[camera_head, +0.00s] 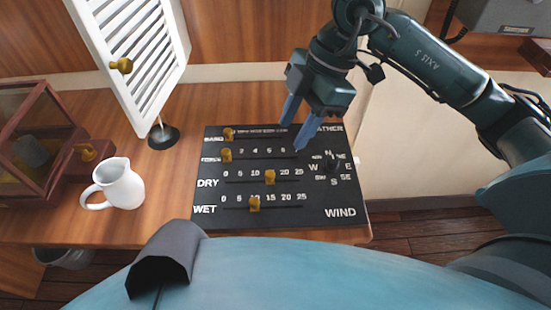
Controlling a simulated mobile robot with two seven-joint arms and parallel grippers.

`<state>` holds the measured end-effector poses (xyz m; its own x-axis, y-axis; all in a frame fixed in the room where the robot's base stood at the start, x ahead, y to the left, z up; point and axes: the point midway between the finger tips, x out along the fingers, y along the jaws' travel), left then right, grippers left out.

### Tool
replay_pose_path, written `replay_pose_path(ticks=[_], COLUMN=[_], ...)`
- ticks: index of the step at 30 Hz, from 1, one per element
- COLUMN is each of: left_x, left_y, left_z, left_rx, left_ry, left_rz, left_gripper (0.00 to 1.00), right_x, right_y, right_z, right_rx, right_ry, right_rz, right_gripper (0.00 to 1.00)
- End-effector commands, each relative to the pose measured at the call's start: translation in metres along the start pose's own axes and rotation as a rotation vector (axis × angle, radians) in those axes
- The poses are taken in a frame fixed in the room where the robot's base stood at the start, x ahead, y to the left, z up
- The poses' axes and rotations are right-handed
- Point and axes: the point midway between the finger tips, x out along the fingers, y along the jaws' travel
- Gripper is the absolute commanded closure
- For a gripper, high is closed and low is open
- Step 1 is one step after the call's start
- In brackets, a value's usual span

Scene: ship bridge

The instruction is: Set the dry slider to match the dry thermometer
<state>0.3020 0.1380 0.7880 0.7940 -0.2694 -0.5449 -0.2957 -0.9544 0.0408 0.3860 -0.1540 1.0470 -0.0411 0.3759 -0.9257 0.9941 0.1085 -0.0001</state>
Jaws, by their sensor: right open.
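The black weather board (210,218) lies on the wooden table, with rows of brass sliders. The dry slider (270,177) is a brass knob in the row marked DRY, at about 15 on its 0 to 25 scale. The wet slider (254,203) is in the row below, at about 10. My right gripper (298,124) is over the board's upper right part, up and right of the dry slider. Its two blue fingers are apart with nothing seen between them. No thermometer can be made out. My left gripper is not in view.
A white louvred panel (135,55) with a brass knob stands behind the table, near a small round black base (163,137). A white jug (118,184) and a wood-framed glass case (40,150) are at left. Two more brass sliders (227,155) sit in the upper rows.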

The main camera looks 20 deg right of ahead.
Motion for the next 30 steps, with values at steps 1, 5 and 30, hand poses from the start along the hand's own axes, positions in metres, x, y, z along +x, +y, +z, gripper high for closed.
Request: replay_pose_path(ticks=[1, 5, 30], left_x=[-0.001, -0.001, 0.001], left_y=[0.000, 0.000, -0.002], left_z=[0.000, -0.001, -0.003], left_rx=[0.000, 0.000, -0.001], left_ry=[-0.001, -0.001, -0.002], left_rz=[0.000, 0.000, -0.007], left_gripper=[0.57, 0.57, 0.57], right_x=[0.012, 0.040, 0.105], right_y=[-0.001, -0.001, 0.000], right_z=[0.000, -0.001, -0.001], right_rx=[0.000, -0.002, -0.004], right_ry=[0.001, 0.004, 0.004], right_rz=[-0.006, -0.006, -0.001], right_gripper=[0.60, 0.60, 0.66])
